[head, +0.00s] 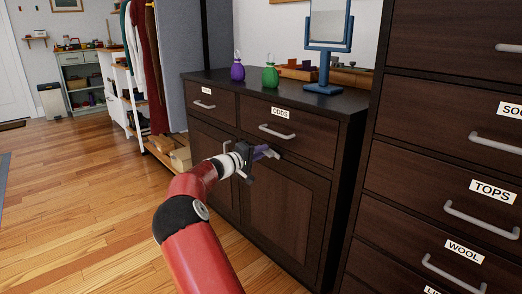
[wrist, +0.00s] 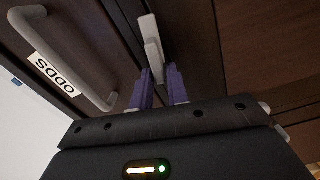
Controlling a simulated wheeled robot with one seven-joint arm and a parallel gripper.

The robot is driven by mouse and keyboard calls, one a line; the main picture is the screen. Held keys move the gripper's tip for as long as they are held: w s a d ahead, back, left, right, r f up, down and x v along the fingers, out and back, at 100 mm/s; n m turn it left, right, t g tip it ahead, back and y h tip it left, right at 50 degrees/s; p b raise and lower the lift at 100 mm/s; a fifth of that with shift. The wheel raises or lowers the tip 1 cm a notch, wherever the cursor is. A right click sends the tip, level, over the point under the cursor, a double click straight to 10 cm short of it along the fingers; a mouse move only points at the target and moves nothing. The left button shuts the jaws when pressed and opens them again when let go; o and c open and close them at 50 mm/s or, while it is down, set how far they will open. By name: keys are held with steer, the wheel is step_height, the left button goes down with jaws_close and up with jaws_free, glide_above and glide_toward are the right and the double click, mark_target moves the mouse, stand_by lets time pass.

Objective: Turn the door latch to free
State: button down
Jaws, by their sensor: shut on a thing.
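The door latch (wrist: 151,36) is a small pale bar at the top of the wrist view. It sits on the dark wood near a drawer labelled ODDS. My gripper (wrist: 160,76) has its purple fingers on either side of the latch's lower end, shut on it. In the head view, my gripper (head: 264,153) is at the top of the dark cabinet door (head: 284,205), just below the ODDS drawer (head: 292,133). The latch cannot be made out there, behind the fingers. The door looks closed.
The cabinet top (head: 262,88) holds a purple bottle (head: 237,69), a green bottle (head: 270,76) and a blue-framed mirror (head: 328,36). A tall dresser (head: 420,141) with pale handles stands close on the right. The wooden floor (head: 82,195) at left is clear.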

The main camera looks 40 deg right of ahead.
steer(key=shift+f+n+p, duration=0.15)
steer(key=shift+n+p, duration=0.2)
steer(key=shift+n, duration=0.75)
steer(key=shift+w+f, duration=0.1)
steer(key=c, duration=1.5)
jaws_free()
steer(key=shift+a, duration=0.1)
steer(key=a, duration=0.7)
steer(key=shift+s+a, duration=0.35)
